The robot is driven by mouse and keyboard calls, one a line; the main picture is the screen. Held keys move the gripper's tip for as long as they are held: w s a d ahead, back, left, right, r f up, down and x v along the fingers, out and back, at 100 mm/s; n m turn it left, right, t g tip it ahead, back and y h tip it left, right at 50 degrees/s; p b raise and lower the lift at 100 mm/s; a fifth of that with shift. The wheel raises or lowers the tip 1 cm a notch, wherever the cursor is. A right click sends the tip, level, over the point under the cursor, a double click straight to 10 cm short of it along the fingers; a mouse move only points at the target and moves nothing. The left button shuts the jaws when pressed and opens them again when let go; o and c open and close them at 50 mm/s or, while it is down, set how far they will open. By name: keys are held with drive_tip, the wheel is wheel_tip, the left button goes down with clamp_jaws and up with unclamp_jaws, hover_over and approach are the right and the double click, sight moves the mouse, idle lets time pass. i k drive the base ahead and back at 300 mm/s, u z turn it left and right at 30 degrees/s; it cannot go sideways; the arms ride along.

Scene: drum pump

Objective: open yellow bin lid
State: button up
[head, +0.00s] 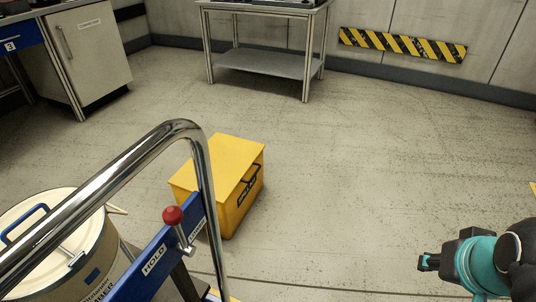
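A yellow bin (232,205) stands on the floor a little left of centre in the head view. Its flat yellow lid (228,156) looks shut. A dark handle or latch (249,181) and a dark label are on its right-hand side. A chrome rail and a blue bar hide part of the bin's left side. My gripper (428,263) is at the lower right, well apart from the bin. It is dark with a teal part and points left. It is small and seen from the side, so I cannot tell its opening. I see nothing held in it.
A chrome rail (178,130) and a blue bar (155,262) marked HOLD, with a red knob (173,215), stand at the front left beside a drum (92,262). A workbench (265,65) and a cabinet (92,52) stand behind. The floor right of the bin is clear.

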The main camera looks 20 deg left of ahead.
sight(231, 156)
drive_tip(key=i, duration=1.2)
drive_tip(key=u, duration=0.7)
